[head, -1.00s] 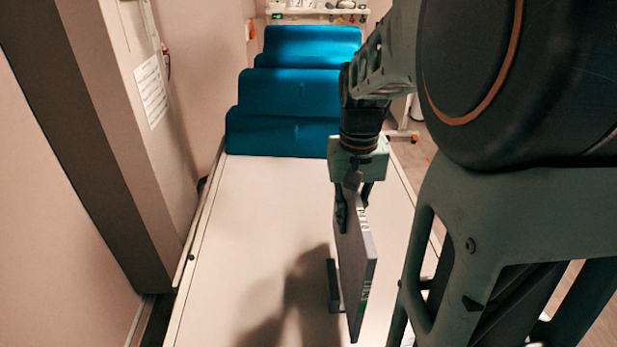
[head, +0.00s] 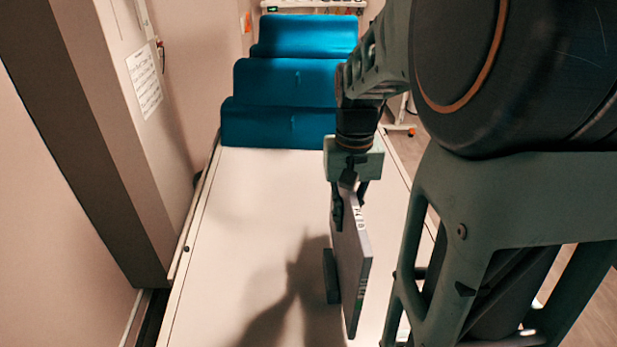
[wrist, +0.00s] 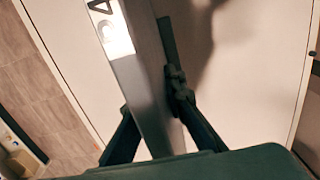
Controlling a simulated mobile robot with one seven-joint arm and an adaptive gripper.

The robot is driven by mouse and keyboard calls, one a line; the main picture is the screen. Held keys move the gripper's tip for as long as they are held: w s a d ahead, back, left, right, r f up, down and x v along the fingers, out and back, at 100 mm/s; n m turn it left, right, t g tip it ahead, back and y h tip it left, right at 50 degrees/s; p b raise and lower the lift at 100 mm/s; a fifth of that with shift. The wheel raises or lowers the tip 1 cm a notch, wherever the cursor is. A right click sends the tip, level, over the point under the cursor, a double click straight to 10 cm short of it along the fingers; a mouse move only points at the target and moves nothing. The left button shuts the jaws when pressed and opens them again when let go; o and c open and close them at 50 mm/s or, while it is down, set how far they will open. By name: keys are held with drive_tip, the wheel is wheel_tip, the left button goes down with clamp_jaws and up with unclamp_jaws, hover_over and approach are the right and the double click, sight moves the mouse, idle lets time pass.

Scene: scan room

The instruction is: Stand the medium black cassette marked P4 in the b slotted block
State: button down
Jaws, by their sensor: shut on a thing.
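My gripper (head: 350,195) is shut on a flat dark cassette (head: 353,265) near its upper end. The cassette hangs upright on edge above the white table. In the wrist view it runs between my gripper's fingers (wrist: 150,120), with a white label (wrist: 111,27) whose black marking is partly cut off and seems to read P4. A dark block (head: 331,276) shows just left of the cassette, partly hidden behind it. A dark bar beside the cassette in the wrist view (wrist: 167,42) looks like this block. Its slots and marking cannot be made out, nor whether the cassette touches it.
The long white table (head: 230,240) is bare to the left of the block, apart from shadows. Blue stepped cushions (head: 278,126) stand at its far end. A wall and pillar (head: 110,150) run along the left.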

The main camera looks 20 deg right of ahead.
drive_tip(key=shift+f+b, duration=0.7)
drive_tip(key=shift+f, duration=0.3)
drive_tip(key=c, duration=2)
unclamp_jaws()
drive_tip(key=shift+o, duration=0.5)
drive_tip(key=shift+f, duration=0.1)
wheel_tip(320, 180, up, 12)
drive_tip(key=shift+r, duration=0.1)
